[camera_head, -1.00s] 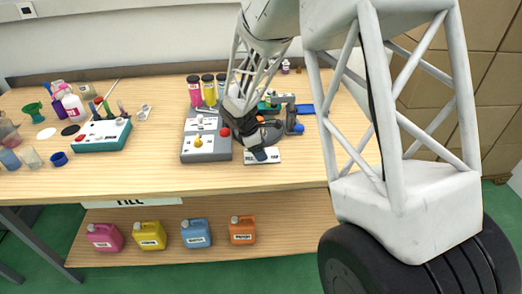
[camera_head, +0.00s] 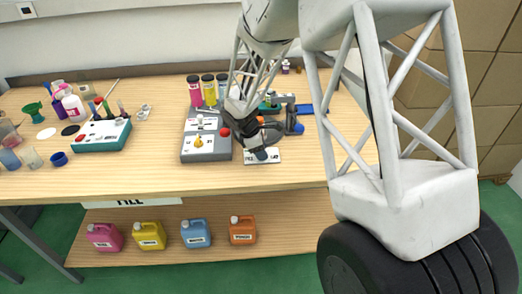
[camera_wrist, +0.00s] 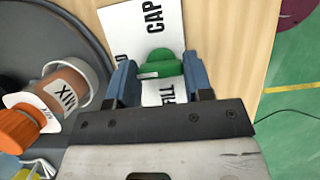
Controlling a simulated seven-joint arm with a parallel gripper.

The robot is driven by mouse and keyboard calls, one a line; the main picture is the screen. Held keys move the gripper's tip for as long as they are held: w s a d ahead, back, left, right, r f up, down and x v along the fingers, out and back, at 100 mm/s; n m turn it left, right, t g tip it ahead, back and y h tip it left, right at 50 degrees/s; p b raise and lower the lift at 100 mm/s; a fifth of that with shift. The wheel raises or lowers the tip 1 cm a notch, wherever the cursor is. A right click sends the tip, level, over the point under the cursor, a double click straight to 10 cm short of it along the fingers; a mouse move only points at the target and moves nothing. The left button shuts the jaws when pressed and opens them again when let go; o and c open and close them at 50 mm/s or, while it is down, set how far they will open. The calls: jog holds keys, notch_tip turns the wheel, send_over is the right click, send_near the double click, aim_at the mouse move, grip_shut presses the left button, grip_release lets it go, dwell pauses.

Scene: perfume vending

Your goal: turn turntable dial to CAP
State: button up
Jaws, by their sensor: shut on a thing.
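The green turntable dial (camera_wrist: 170,64) sits on a white label plate (camera_wrist: 150,22) in the wrist view. The plate reads CAP at the top and FILL at the bottom, with a partly hidden word at the left. A white mark on the dial's left part points left, toward that word. My gripper (camera_wrist: 160,78) has one blue finger on each side of the dial and is shut on it. In the head view the plate (camera_head: 268,158) shows beside my gripper (camera_head: 264,154), and the dial is hidden.
The dark round turntable (camera_wrist: 60,28) lies left of the dial, carrying an orange-capped bottle labelled MIX (camera_wrist: 62,92). A grey control box (camera_head: 205,148) stands left of my gripper in the head view. The table front right of the plate is clear.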

jog(key=m, duration=0.2)
jog(key=m+g, duration=0.1)
jog(key=m, duration=0.1)
jog(key=shift+w+g, duration=0.1)
jog(key=shift+g, duration=0.2)
jog(key=m, duration=0.2)
jog(key=m+g+y, duration=0.1)
jog(key=m, duration=0.1)
jog(key=shift+d+m+g, duration=0.1)
jog(key=shift+m+g, duration=0.2)
jog(key=shift+m, duration=0.1)
jog(key=m, duration=0.2)
jog(key=m+g+y, duration=0.1)
jog(key=m, duration=0.1)
jog(key=shift+m+y, duration=0.3)
jog(key=shift+d+m+y, duration=0.1)
jog(key=shift+m+y, duration=0.8)
jog(key=shift+m, duration=1.3)
jog(key=o, duration=0.9)
